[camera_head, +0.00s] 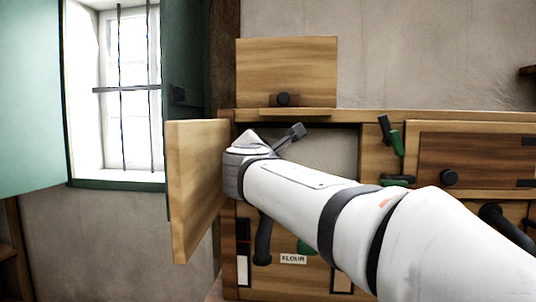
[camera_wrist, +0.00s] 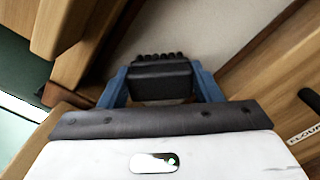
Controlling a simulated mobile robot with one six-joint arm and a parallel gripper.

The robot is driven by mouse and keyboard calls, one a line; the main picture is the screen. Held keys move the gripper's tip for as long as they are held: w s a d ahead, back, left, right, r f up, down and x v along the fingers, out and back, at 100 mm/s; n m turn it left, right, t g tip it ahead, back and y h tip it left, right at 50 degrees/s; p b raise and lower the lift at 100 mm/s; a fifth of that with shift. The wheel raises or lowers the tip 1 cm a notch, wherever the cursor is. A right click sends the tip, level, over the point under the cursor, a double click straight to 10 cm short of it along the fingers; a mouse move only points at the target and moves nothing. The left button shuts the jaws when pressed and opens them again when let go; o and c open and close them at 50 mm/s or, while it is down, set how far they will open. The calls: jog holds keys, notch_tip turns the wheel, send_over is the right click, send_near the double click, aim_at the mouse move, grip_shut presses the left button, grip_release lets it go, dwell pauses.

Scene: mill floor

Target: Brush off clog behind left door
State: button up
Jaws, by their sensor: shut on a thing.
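The left door (camera_head: 195,190) is a wooden panel swung open towards me at the left of its opening. Behind it the opening shows a plain pale grey surface (camera_head: 335,155). I cannot make out a separate clog. In the wrist view my gripper (camera_wrist: 160,85) has blue fingers shut on a dark block-shaped brush (camera_wrist: 160,70) with a row of dark bristles at its far edge. The bristles face the pale surface (camera_wrist: 225,30); I cannot tell whether they touch it. In the head view my wrist hides most of the gripper at the opening.
A wooden panel with a dark knob (camera_head: 285,70) stands above the opening. The right door (camera_head: 470,160) is shut, with green-and-black handles (camera_head: 391,135) beside it. A FLOUR label (camera_head: 293,259) is below. A window (camera_head: 130,90) with green shutters is at left.

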jog(key=s+a+b, duration=0.1)
jog(key=s, duration=0.5)
dwell(0.3)
jog(key=shift+s+a, duration=0.1)
jog(key=s, duration=0.2)
jog(key=shift+s+a+b, duration=0.25)
jog(key=shift+s+b, duration=0.1)
jog(key=shift+b, duration=0.05)
jog(key=shift+w, duration=0.1)
dwell(0.4)
jog(key=w+d+f+b, duration=0.1)
jog(key=w+f, duration=0.1)
jog(key=w, duration=0.4)
jog(key=shift+w+d, duration=0.15)
jog(key=shift+w, duration=0.1)
jog(key=shift+w+d, duration=0.25)
jog(key=shift+w, duration=0.95)
dwell(0.7)
